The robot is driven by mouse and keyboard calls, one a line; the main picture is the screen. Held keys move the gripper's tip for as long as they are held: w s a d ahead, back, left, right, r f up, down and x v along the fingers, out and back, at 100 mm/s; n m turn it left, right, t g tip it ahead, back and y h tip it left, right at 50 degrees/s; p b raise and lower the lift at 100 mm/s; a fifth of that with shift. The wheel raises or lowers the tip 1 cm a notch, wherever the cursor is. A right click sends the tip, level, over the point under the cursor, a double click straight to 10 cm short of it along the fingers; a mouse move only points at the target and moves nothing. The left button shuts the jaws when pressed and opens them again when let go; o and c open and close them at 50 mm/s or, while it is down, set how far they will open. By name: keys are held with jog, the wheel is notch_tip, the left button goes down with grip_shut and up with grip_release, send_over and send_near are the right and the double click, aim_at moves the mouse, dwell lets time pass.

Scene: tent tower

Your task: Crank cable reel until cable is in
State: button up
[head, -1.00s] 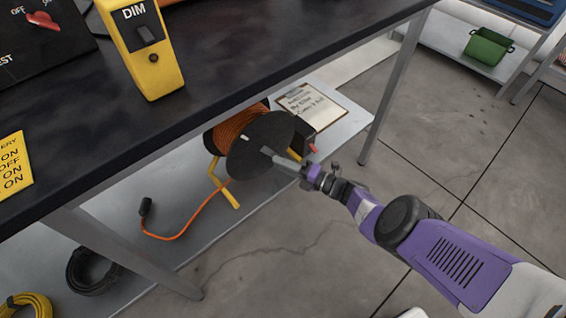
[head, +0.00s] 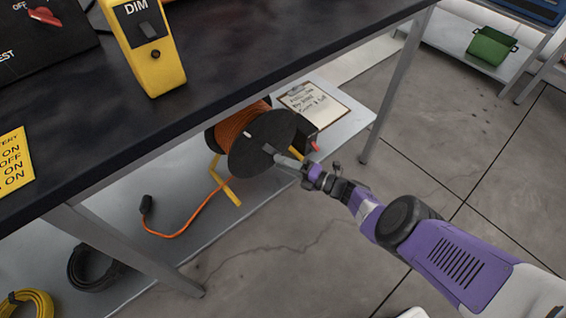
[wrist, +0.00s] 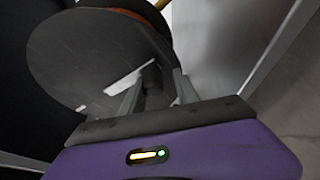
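The cable reel (head: 258,140) stands on the shelf under the bench, with orange cable (head: 236,124) wound behind its dark front disc. In the wrist view the disc (wrist: 85,55) fills the upper left. A loose length of orange cable (head: 190,222) runs from the reel along the shelf to a black plug (head: 146,204). My gripper (head: 270,152) is at the front of the disc. In the wrist view my gripper (wrist: 155,93) has its two fingers on either side of a dark crank handle (wrist: 151,82). Whether they press on it is hard to tell.
The dark bench top (head: 200,95) overhangs the reel, with a bench leg (head: 395,90) to the right. A clipboard (head: 313,104) lies behind the reel. A black coil (head: 90,268) and a yellow coil (head: 28,303) lie at lower left. The floor at right is open.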

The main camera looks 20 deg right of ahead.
jog(key=shift+w+r, duration=0.15)
jog(key=shift+r, duration=0.15)
jog(key=shift+d, duration=0.15)
jog(key=p+v, duration=0.1)
jog(key=v, duration=0.3)
jog(key=p+v, duration=0.1)
jog(key=v, duration=0.2)
jog(key=shift+s+f+p, duration=0.2)
jog(key=shift+s+p, duration=0.2)
jog(key=shift+s, duration=0.1)
jog(key=shift+d, duration=0.1)
